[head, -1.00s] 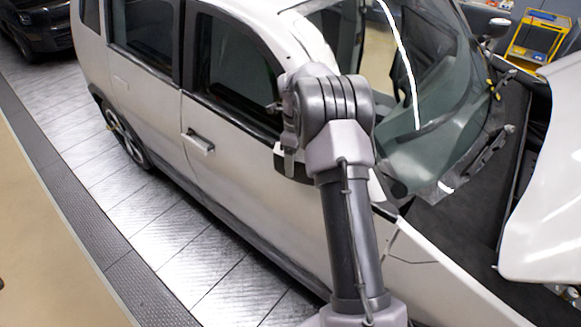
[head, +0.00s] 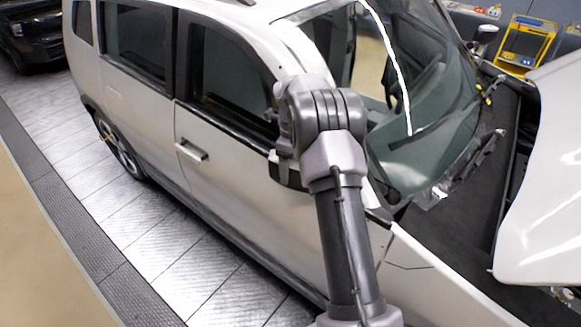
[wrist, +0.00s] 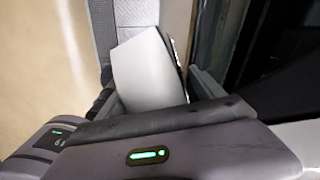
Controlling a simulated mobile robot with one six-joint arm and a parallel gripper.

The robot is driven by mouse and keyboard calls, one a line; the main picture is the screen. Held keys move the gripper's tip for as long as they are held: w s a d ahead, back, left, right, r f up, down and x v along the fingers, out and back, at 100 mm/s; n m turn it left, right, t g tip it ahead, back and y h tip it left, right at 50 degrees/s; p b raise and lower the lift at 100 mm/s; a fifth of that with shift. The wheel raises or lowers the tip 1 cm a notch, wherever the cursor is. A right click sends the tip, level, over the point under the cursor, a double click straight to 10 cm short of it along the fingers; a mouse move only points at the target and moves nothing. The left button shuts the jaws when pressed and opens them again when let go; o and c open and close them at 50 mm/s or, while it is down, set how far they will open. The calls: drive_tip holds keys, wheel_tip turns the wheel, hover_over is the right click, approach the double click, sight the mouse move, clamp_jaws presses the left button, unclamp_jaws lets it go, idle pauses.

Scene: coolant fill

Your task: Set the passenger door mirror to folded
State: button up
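The passenger door mirror (wrist: 148,72) shows in the wrist view as a white housing with a dark edge on its right side. My gripper (wrist: 155,95) has its dark fingers wide apart, one on each side of the housing. I cannot tell whether either finger touches it. In the head view my arm covers most of the mirror area at the front door (head: 245,185). A small dark part (head: 284,172) shows just left of my arm, below the window; I cannot tell whether it is mirror or gripper. How far the mirror is folded cannot be seen.
The white car's side (head: 150,120) runs along a tiled metal floor (head: 165,235). Its raised white panel (head: 545,190) stands at the right beside the open front bay. The far-side mirror (head: 497,24) and a yellow cart (head: 527,42) are behind. Floor left of the car is clear.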

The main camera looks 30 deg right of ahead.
wheel_tip(320, 180, up, 18)
drive_tip(key=p, duration=0.2)
drive_tip(key=shift+f+p, duration=0.25)
drive_tip(key=shift+p, duration=0.15)
drive_tip(key=shift+w+d, duration=0.1)
drive_tip(key=s+a+f+n+t+b, duration=0.2)
drive_tip(key=s+a+n+b, duration=0.45)
drive_tip(key=a+b, duration=0.2)
drive_tip(key=s+a+f+n+t+b, duration=0.1)
drive_tip(key=s+a+f+n+b, duration=0.2)
drive_tip(key=s+a+n+b, duration=0.55)
drive_tip(key=s+a+f+n+t+y+b, duration=0.1)
drive_tip(key=s+a+f+n+b, duration=0.4)
drive_tip(key=s+f, duration=0.3)
drive_tip(key=s+a+f+n+t+b, duration=0.2)
drive_tip(key=s+a+f+n+b, duration=0.2)
drive_tip(key=s+f, duration=0.4)
drive_tip(key=shift+a+f+n+y+b, duration=0.4)
drive_tip(key=shift+a+b, duration=0.15)
drive_tip(key=shift+a, duration=0.35)
